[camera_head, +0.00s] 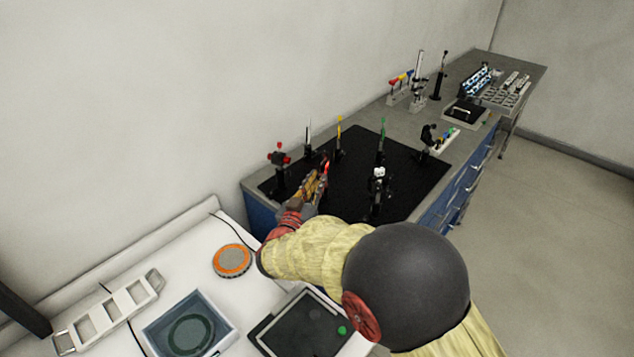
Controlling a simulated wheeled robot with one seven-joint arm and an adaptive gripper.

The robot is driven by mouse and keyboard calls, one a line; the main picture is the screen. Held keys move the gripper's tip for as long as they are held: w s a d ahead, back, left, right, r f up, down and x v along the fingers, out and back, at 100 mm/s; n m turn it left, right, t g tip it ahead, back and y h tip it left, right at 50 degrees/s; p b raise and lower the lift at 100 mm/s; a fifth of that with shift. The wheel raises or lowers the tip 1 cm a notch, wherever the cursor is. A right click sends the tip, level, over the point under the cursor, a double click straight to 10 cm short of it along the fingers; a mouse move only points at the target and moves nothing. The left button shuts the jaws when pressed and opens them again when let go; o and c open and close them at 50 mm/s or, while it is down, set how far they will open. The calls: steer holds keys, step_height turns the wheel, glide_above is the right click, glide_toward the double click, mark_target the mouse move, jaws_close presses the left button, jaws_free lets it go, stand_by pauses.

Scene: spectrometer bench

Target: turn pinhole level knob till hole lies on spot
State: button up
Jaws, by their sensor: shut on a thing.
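My gripper (321,174) is at the left part of the black optical board (345,200), shut on a small part. The gripper and the small size hide what that part is; a bit of red shows at the tips. Beside it to the left stands a black mount with red knobs (280,160). Behind it are a thin post with a pale tip (308,138) and a post with a yellow top (339,135). I cannot tell which mount carries the pinhole. Neither the hole nor the light spot can be made out.
A green-topped post (382,140) and a black mount with a pale top (378,185) stand on the board to the right. A black device (429,137) stands by its right edge. A white table (185,262) with trays is in front. Free floor lies at right.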

jaws_close()
steer(key=shift+b, duration=0.3)
